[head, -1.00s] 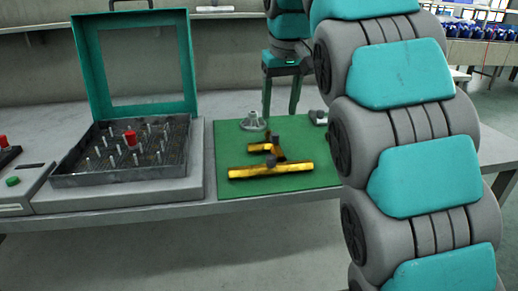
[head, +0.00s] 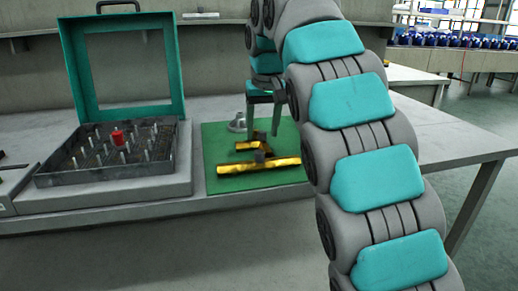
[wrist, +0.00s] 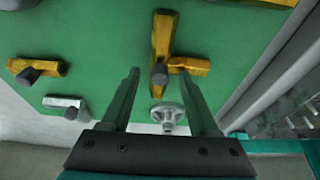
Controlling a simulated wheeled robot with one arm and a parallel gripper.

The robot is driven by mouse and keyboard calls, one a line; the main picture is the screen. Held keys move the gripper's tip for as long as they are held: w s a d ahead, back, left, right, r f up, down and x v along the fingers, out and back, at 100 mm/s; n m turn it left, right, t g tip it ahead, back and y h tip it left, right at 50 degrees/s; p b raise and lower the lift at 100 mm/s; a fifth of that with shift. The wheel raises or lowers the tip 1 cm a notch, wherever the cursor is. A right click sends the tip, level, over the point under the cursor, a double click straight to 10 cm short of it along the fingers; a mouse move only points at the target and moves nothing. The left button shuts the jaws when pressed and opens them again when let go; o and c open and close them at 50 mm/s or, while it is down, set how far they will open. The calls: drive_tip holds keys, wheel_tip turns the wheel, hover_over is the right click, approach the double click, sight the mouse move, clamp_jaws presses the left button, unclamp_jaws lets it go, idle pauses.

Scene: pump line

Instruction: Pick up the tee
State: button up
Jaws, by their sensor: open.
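The tee is most likely the yellow T-shaped piece (wrist: 165,40) on the green mat (wrist: 100,35). In the wrist view its long bar runs up the picture, with a short branch to the right and a dark grey end. In the head view the tee (head: 245,146) lies behind a longer yellow bar, partly hard to tell apart. My gripper (wrist: 158,73) is open and empty, pointing down above the mat. Its fingertips lie on either side of the tee's dark end in the wrist view, seemingly above it. It also shows in the head view (head: 263,128).
The long yellow bar (head: 285,165) lies at the mat's near side. A grey flange (wrist: 168,115) is close beyond the tee. A yellow fitting with a dark knob (wrist: 50,68) and a silver piece (wrist: 62,102) lie to the left. A pinned tray (head: 70,178) with an open lid (head: 75,70) stands left.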

clamp_jaws()
idle(0.4)
drive_tip(key=shift+r, duration=0.1)
